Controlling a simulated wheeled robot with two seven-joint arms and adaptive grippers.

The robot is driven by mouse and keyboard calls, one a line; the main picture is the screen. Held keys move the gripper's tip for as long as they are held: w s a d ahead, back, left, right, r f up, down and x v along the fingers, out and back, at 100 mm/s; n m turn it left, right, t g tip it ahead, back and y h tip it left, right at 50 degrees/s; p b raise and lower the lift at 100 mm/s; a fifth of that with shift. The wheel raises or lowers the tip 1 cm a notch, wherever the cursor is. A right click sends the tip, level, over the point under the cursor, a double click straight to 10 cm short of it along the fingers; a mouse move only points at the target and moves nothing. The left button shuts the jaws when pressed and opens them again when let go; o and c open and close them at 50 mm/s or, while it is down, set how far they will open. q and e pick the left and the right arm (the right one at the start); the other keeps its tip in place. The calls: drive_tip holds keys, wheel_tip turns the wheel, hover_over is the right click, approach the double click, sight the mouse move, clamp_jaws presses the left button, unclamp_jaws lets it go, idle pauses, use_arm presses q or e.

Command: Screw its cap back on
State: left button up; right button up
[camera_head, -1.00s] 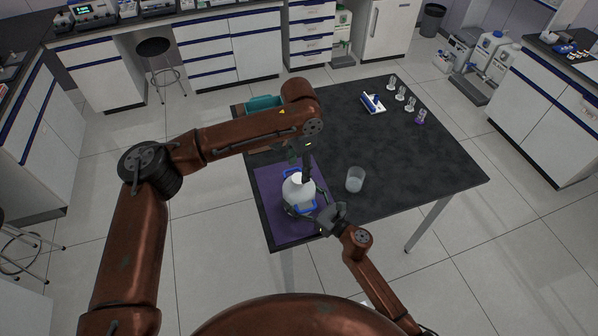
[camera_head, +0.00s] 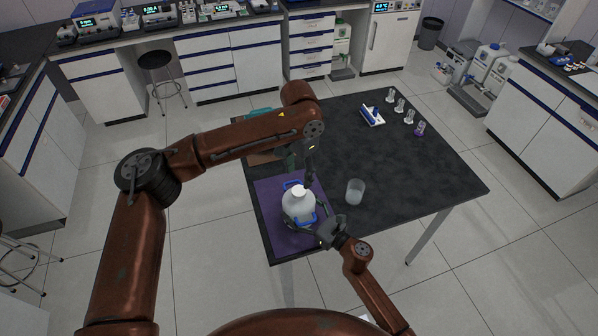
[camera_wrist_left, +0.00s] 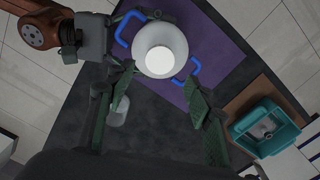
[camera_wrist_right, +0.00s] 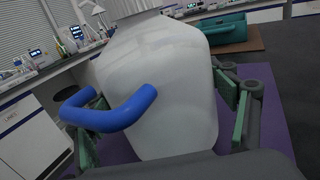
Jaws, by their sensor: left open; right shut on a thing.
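A white jug (camera_head: 297,209) with blue handles stands upright on the purple mat (camera_head: 269,226). A round white top, apparently its cap (camera_wrist_left: 160,60), covers the neck in the left wrist view; I cannot tell how tightly it sits. My left gripper (camera_head: 301,172) is open and empty above and behind the jug's top. In the left wrist view its green-padded fingers are spread below the cap, one to each side. My right gripper (camera_head: 309,222) is shut around the jug's body from the front right. The right wrist view shows its fingers on both sides of the jug (camera_wrist_right: 165,85).
A clear beaker (camera_head: 355,191) stands close to the right of the mat. A teal container (camera_wrist_left: 266,127) sits on a brown board behind it. A blue-and-white item (camera_head: 372,115) and several small flasks (camera_head: 409,116) are at the table's far right. The table's middle is clear.

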sight(299, 191)
use_arm(q)
wheel_tip(299, 191, down, 7)
drive_tip(key=shift+f, duration=0.2)
idle(0.4)
drive_tip(key=c, duration=1.2)
drive_tip(key=o, duration=1.4)
drive_tip(key=shift+r, duration=0.1)
wheel_tip(299, 191, up, 12)
drive_tip(key=shift+f, duration=0.1)
